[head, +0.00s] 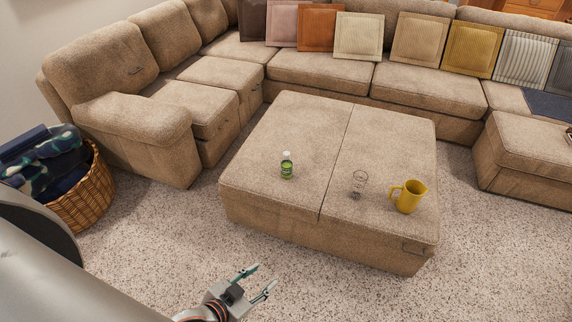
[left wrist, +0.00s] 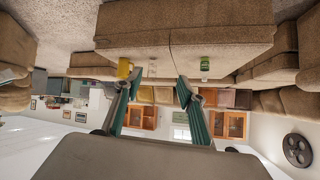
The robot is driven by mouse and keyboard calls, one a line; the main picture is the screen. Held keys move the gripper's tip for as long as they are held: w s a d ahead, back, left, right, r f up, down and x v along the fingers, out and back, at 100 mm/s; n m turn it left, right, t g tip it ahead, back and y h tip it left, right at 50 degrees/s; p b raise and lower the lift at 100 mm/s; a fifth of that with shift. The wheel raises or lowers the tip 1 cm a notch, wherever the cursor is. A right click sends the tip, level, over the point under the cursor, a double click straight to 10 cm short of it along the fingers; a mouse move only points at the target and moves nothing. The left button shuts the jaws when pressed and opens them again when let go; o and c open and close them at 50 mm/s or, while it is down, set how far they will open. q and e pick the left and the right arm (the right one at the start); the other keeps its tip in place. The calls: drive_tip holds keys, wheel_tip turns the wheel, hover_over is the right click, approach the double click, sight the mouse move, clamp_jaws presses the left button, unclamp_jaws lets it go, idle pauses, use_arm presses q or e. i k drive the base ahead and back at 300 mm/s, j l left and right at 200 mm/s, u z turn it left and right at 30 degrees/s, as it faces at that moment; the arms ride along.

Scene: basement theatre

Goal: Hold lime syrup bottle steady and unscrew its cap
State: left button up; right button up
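The lime syrup bottle (head: 287,166) is small and green with a pale cap (head: 287,154). It stands upright on the left part of the beige ottoman (head: 300,122). The bottle also shows upside down in the left wrist view (left wrist: 205,68), right of the fingers. My left gripper (head: 257,281) is open and empty, low in front of the ottoman and well apart from the bottle. Its two spread fingers also show in the left wrist view (left wrist: 166,92). My right gripper is not in view.
A clear glass (head: 359,184) and a yellow pitcher (head: 409,196) stand on the ottoman's right part. A sectional sofa (head: 300,70) with several cushions wraps behind. A wicker basket (head: 88,205) with cloths stands at left. Speckled carpet (head: 330,285) in front is clear.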

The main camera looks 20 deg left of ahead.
sight(286, 163)
drive_tip(key=i+j+z, duration=0.2)
drive_tip(key=j, duration=0.7)
drive_tip(key=j+z, duration=0.2)
drive_tip(key=j, duration=0.7)
